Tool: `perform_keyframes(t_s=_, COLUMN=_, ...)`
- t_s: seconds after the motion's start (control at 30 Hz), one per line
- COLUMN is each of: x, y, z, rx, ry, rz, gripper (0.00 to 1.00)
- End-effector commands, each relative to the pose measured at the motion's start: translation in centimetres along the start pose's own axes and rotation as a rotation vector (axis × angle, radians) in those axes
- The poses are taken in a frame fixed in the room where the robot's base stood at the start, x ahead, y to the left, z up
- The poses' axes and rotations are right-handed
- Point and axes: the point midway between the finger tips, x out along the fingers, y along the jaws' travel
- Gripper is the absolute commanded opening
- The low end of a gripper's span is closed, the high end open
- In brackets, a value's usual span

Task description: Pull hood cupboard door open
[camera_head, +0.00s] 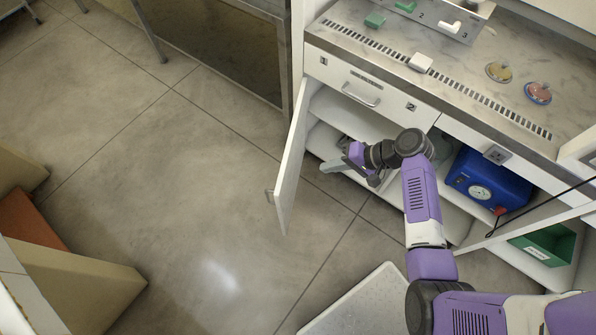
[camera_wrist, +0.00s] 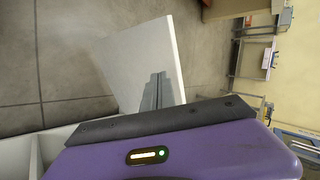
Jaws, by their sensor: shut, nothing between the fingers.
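The hood cupboard's left door (camera_head: 293,160) is white and stands swung out from the cupboard, with a small handle (camera_head: 270,195) on its outer face. Its white panel also shows in the wrist view (camera_wrist: 145,65). My gripper (camera_head: 340,167) is shut and empty in front of the cupboard opening, on the inner side of this door. In the wrist view its grey fingers (camera_wrist: 155,92) show against the door panel; I cannot tell whether they touch it. The right door (camera_head: 530,222) also stands open.
Inside the cupboard are shelves, a blue pump with a gauge (camera_head: 490,185) and a green bin (camera_head: 548,243). A drawer (camera_head: 360,88) is shut above. The hood worktop (camera_head: 450,65) holds small items. The floor left of the door is clear; beige furniture (camera_head: 80,285) stands at lower left.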

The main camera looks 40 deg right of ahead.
Motion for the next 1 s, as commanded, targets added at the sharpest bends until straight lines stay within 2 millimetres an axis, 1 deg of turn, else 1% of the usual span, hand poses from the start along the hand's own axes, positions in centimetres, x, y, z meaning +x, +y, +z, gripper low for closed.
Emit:
perform_keyframes(t_s=0.2, x=4.2, y=0.0, z=0.1, rx=-0.002, ry=-0.006, rz=0.002, gripper=0.00)
perform_keyframes(t_s=0.43, x=8.6, y=0.1, z=0.1, rx=-0.001, ry=-0.006, rz=0.003, gripper=0.00)
perform_keyframes(t_s=0.5, x=9.3, y=-0.9, z=0.1, rx=-0.005, ry=-0.005, rz=0.003, gripper=0.00)
perform_keyframes(t_s=0.63, x=10.5, y=-1.9, z=0.1, rx=-0.003, ry=-0.003, rz=0.003, gripper=0.00)
perform_keyframes(t_s=0.8, x=11.4, y=-2.6, z=0.1, rx=-0.003, ry=-0.003, rz=0.004, gripper=0.00)
perform_keyframes(t_s=1.0, x=11.5, y=-2.6, z=0.1, rx=-0.002, ry=-0.002, rz=0.004, gripper=0.00)
